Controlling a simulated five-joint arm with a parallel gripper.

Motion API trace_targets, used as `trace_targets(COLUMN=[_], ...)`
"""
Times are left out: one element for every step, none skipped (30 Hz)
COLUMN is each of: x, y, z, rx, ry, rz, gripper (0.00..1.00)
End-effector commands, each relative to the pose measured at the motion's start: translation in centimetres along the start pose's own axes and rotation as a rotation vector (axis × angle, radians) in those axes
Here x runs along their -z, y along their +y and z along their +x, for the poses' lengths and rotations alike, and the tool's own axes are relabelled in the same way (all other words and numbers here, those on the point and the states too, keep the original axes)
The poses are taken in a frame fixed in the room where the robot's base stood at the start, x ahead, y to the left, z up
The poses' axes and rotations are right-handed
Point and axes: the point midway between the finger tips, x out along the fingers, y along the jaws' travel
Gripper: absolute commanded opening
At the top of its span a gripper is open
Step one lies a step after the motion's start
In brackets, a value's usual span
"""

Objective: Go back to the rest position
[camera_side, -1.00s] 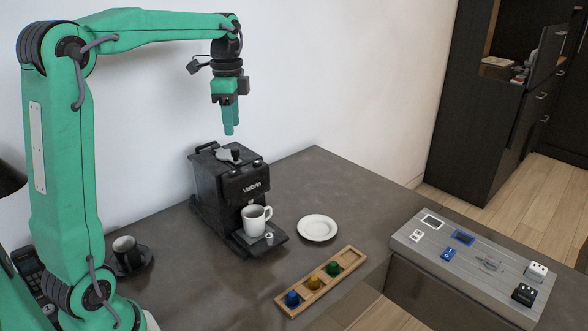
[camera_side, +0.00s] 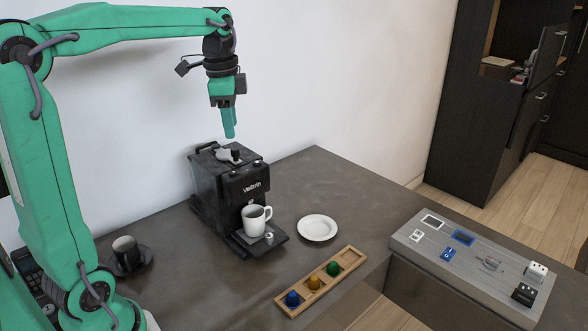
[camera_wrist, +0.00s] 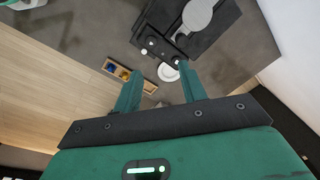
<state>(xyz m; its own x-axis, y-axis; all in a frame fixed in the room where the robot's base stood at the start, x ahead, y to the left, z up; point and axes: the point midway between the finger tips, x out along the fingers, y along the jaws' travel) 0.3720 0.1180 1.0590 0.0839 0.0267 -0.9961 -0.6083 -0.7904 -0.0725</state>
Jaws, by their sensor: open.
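My gripper (camera_side: 228,130) hangs in the air above the black coffee machine (camera_side: 224,186), pointing down, apart from it. In the wrist view its two green fingers (camera_wrist: 160,92) stand apart with nothing between them. A white cup (camera_side: 255,218) stands on the machine's drip tray. A white saucer (camera_side: 317,228) lies on the counter to the right of the machine, and it also shows in the wrist view (camera_wrist: 168,72).
A wooden tray (camera_side: 349,260) holds blue, yellow and green capsules. A grey panel (camera_side: 480,262) with switches stands at the right. A dark cup (camera_side: 126,249) on a dark saucer and a phone (camera_side: 30,275) are at the left. The counter (camera_side: 330,180) is bare behind the white saucer.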

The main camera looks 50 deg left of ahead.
Motion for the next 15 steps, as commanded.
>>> trace_targets(x=[-0.1,-0.1,-0.1,-0.2,-0.3,-0.3,-0.4,-0.5,-0.7,-0.8,-0.9,-1.1,-1.2,-1.4,-1.6], y=[1.2,1.8,2.6,3.3,3.9,4.7,5.3,5.9,6.7,7.3,7.9,8.7,9.2,9.8,10.6], z=[-0.2,-0.2,-0.3,-0.3,-0.3,-0.2,-0.2,-0.1,-0.1,0.0,0.1,0.3,0.4,0.5,0.8], rx=[0.015,0.024,0.034,0.043,0.051,0.061,0.067,0.074,0.082,0.088,0.093,0.1,0.104,0.109,0.113], ry=[0.013,0.021,0.032,0.041,0.05,0.064,0.073,0.084,0.097,0.108,0.118,0.134,0.145,0.158,0.174], rz=[-0.024,-0.043,-0.069,-0.089,-0.108,-0.134,-0.153,-0.172,-0.198,-0.217,-0.236,-0.262,-0.28,-0.3,-0.325], gripper=[0.41,0.41,0.41,0.41,0.41,0.41,0.41,0.41,0.41,0.41,0.41,0.41,0.41,0.41,0.41])
